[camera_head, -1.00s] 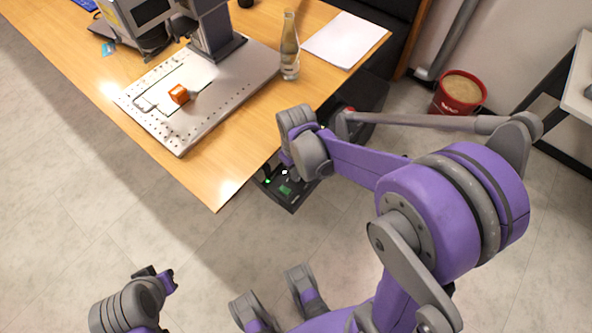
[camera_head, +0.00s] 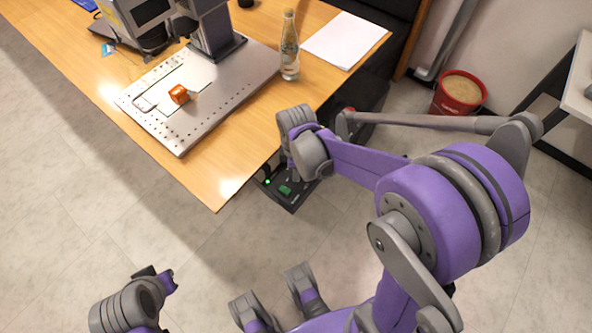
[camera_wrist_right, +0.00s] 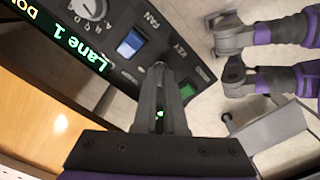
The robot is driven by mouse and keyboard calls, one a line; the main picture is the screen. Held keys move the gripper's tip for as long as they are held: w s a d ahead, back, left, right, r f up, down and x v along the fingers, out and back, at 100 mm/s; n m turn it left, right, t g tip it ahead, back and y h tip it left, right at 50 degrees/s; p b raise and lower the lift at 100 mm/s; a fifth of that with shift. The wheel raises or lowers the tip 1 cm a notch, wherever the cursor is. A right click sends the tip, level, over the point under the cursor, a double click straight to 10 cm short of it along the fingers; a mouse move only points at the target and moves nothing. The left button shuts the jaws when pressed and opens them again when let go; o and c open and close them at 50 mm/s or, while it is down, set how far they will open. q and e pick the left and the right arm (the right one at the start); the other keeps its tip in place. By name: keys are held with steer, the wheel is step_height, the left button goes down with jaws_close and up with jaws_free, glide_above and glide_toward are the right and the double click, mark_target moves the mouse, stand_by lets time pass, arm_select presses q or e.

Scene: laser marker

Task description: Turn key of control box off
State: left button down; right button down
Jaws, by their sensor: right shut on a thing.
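The control box (camera_head: 285,190) is under the table's right corner, partly hidden by the tabletop and my right arm. In the right wrist view its dark panel (camera_wrist_right: 125,72) shows a lit green display, a grey dial, a blue switch marked FAN, a KEY label and a green part. My right gripper (camera_wrist_right: 160,70) is shut at the panel beside the KEY label. The key is hidden between its fingers. In the head view the right wrist mostly covers the fingers. My left gripper (camera_head: 158,278) is at the lower left, away from the box; its opening is unclear.
The wooden table (camera_head: 215,175) overhangs the box. On it are a metal plate (camera_head: 215,105) with an orange cube (camera_head: 179,94), a bottle (camera_head: 290,50) and white paper (camera_head: 345,40). A red bucket (camera_head: 458,93) stands on the floor. The floor at left is clear.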

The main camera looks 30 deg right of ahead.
steer(key=shift+n, duration=0.5)
steer(key=c, duration=1)
jaws_free()
step_height(320, 180, up, 11)
steer(key=shift+f+p, duration=0.1)
steer(key=shift+p, duration=1.15)
steer(key=s+a+r+m+t+p, duration=0.1)
steer(key=s+r+m+p, duration=0.2)
steer(key=m, duration=0.1)
steer(key=s+a+r+m+t+p, duration=0.1)
steer(key=s+r+m+t+p, duration=0.1)
steer(key=s+r+m+p, duration=0.1)
steer(key=s+a+r+m+t+p, duration=0.1)
steer(key=s+r+m+t+p, duration=0.1)
steer(key=m, duration=0.4)
steer(key=shift+s+a+r+p, duration=0.1)
steer(key=shift+s+r+p, duration=0.75)
steer(key=shift+s+r, duration=0.3)
